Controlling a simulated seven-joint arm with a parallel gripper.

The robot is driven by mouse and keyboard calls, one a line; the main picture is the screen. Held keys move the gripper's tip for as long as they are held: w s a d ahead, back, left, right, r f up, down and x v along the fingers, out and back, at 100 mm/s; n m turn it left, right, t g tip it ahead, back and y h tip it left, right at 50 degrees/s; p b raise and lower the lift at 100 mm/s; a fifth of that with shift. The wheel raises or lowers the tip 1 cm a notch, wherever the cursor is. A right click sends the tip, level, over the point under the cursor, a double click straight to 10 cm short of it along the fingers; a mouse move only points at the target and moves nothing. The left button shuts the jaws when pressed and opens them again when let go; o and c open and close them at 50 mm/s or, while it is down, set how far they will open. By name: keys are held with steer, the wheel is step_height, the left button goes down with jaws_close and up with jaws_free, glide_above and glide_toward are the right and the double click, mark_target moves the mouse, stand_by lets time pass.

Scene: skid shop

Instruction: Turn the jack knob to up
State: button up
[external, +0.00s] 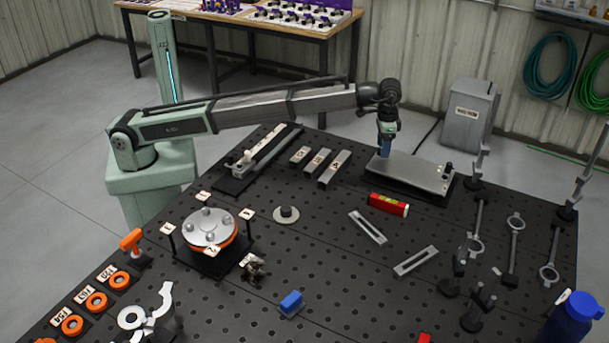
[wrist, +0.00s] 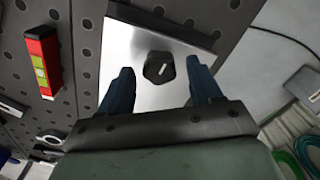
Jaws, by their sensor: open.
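The knob (wrist: 158,68) is dark with a faceted rim and a short white mark that slants toward the upper right. It sits on a bright metal plate (wrist: 125,45), which also shows in the external view (external: 412,172). My gripper (wrist: 160,70) is open, with one blue finger on each side of the knob and a visible gap on both sides. In the external view my gripper (external: 386,150) points down over the plate's left part, and I cannot make out this knob there. No label for up is readable.
A red level with yellow-green vials (external: 388,205) lies in front of the plate. A grey box (external: 469,115) stands behind it. Metal bars (external: 334,168) lie to the left, and upright posts (external: 480,165) stand to the right. The table between is partly clear.

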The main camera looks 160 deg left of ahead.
steer(key=shift+f, duration=0.5)
steer(key=shift+c, duration=0.3)
steer(key=c, duration=1)
